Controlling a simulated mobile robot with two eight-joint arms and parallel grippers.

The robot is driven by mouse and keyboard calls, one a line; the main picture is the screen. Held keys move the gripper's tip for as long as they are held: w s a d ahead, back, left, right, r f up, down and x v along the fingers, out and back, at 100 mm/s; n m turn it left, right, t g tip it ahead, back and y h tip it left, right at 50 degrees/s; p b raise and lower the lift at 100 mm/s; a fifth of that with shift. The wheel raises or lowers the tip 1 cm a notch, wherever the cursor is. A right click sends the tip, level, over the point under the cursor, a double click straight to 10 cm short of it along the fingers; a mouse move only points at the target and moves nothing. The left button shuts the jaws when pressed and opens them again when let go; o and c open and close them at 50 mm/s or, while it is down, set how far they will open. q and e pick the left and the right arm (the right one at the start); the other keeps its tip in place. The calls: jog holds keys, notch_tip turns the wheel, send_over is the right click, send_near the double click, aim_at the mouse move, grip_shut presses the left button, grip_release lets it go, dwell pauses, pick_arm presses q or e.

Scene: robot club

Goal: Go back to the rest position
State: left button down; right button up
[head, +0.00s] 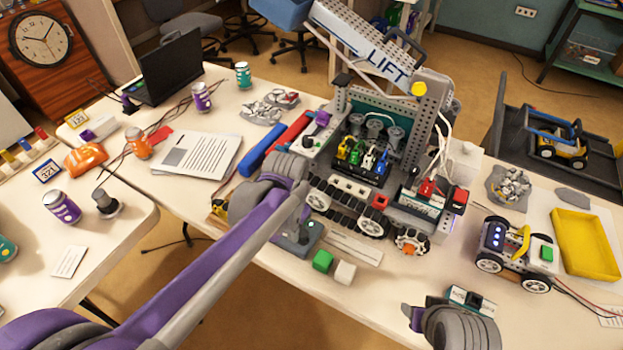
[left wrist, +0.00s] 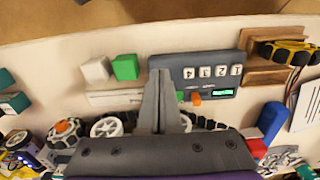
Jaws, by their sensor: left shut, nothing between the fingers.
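My left arm, purple and grey, reaches in from the lower left of the head view. My left gripper (head: 304,234) is low over the front of the table, by a dark box (head: 287,243); the arm hides part of it. In the left wrist view its grey fingers (left wrist: 161,95) are together with nothing between them. They overlap the edge of the same box (left wrist: 205,72), which has number keys and a green display. A grey ribbed part of my right arm (head: 458,325) shows at the bottom right; its fingers cannot be made out.
A large robot with a LIFT sign (head: 390,65) stands just beyond the gripper. A green cube (head: 323,261) and a white cube (head: 345,273) lie close by. A small wheeled car (head: 515,256) and a yellow tray (head: 584,245) are on the right. A gap separates the left table.

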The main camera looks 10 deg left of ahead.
pick_arm(q)
jog(key=s+a+r+n+t+p, duration=0.1)
jog(key=s+a+n+t, duration=0.1)
jog(key=s, duration=0.4)
jog(key=s+a+r+n+t+p, duration=0.1)
jog(key=s+a+r+n+t, duration=0.1)
jog(key=s, duration=0.5)
jog(key=shift+a+r+t+p, duration=0.35)
jog(key=shift+a+t, duration=0.35)
jog(key=shift+a, duration=0.4)
jog(key=shift+w+d, duration=0.1)
jog(key=shift+w, duration=0.05)
